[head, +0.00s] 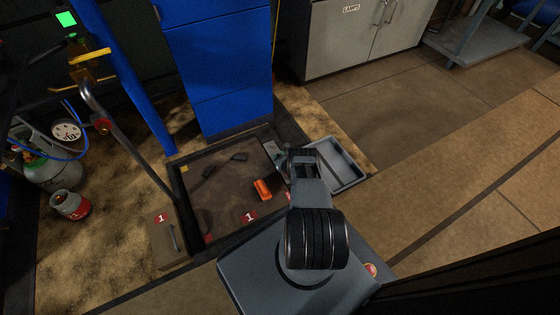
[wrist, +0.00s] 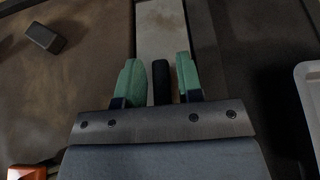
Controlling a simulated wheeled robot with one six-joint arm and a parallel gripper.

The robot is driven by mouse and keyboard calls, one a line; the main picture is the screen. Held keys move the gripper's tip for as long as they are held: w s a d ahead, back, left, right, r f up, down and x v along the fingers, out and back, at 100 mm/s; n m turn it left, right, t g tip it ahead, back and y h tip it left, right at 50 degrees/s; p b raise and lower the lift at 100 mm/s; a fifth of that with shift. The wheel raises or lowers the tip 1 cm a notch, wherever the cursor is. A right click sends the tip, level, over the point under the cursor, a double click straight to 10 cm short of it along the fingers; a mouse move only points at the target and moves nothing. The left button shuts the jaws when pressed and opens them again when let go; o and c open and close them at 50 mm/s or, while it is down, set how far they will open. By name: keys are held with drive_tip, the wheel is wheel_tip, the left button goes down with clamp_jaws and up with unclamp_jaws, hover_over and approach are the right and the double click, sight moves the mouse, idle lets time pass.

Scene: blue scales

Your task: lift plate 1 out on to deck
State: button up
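A brown-grey plate (head: 167,246) with a red "1" disc and a dark bar handle (head: 173,237) lies left of the dark-framed pit (head: 187,223). A second red "1" disc (head: 249,217) shows at the pit's near side. My gripper (wrist: 160,80) is over the pit's right side, away from the handled plate. Its green fingers are apart, with a black bar (wrist: 161,84) between them and narrow gaps on both sides. I cannot tell what the bar belongs to. A pale strip (wrist: 160,35) runs beyond the fingers. My arm hides part of the pit in the head view.
An orange block (head: 262,189) and dark blocks (head: 239,157) lie in the pit; one dark block (wrist: 45,37) shows in the wrist view. A grey tray (head: 345,166) is right of it. A blue cabinet (head: 220,70) stands behind. Open floor (head: 440,190) lies to the right.

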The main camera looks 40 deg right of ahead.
clamp_jaws()
drive_tip(key=shift+r, duration=0.1)
